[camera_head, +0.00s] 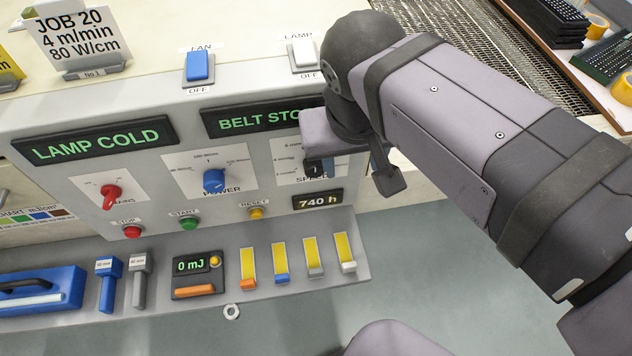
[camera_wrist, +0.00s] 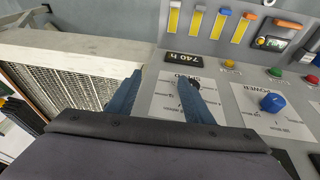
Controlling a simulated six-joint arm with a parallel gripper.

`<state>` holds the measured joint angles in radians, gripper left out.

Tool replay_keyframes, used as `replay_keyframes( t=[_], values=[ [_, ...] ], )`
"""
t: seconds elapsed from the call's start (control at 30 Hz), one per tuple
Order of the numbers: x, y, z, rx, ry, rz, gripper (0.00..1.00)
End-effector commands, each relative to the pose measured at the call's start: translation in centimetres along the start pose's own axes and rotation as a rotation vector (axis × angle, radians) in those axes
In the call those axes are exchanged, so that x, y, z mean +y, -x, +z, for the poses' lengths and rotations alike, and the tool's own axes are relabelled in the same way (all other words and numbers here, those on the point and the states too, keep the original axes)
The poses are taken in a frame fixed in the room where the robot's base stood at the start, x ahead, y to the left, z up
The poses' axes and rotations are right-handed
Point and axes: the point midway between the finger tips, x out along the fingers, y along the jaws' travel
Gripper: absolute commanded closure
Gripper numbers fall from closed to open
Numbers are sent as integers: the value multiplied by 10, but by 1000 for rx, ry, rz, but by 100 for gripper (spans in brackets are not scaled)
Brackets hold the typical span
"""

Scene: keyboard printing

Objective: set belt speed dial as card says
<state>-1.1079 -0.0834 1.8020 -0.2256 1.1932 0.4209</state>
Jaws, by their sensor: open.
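The job card (camera_head: 78,40) stands upright on top of the console and reads JOB 20, 4 m/min, 80 W/cm. The black speed dial (camera_head: 319,168) is on the right of the sloped panel, its white mark pointing roughly up; my gripper partly covers its scale. In the wrist view the dial (camera_wrist: 195,84) shows at the tip of the right finger, partly hidden by it. My gripper (camera_wrist: 160,78) is open and empty over the speed plate, its blue fingers spread, with the dial off to one side. I cannot tell whether a finger touches it.
The blue power dial (camera_head: 214,181) and red mains dial (camera_head: 111,196) are to the left. Stop, start and reset (camera_head: 256,213) buttons lie below, with an hour display (camera_head: 318,201). The screens read LAMP COLD and a partly covered BELT STO. A mesh belt (camera_head: 480,65) is behind.

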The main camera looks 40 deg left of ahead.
Motion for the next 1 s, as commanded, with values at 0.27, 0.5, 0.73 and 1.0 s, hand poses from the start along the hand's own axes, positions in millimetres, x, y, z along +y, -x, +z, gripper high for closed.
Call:
replay_keyframes(
  t=[0.27,0.5,0.73,1.0],
  values=[
    [-54,32,-7,94,46,-28,53],
    [-59,38,-8,104,48,-31,53],
    [-59,20,-9,99,48,-29,53],
    [-60,-15,-12,99,48,-29,53]
  ],
)
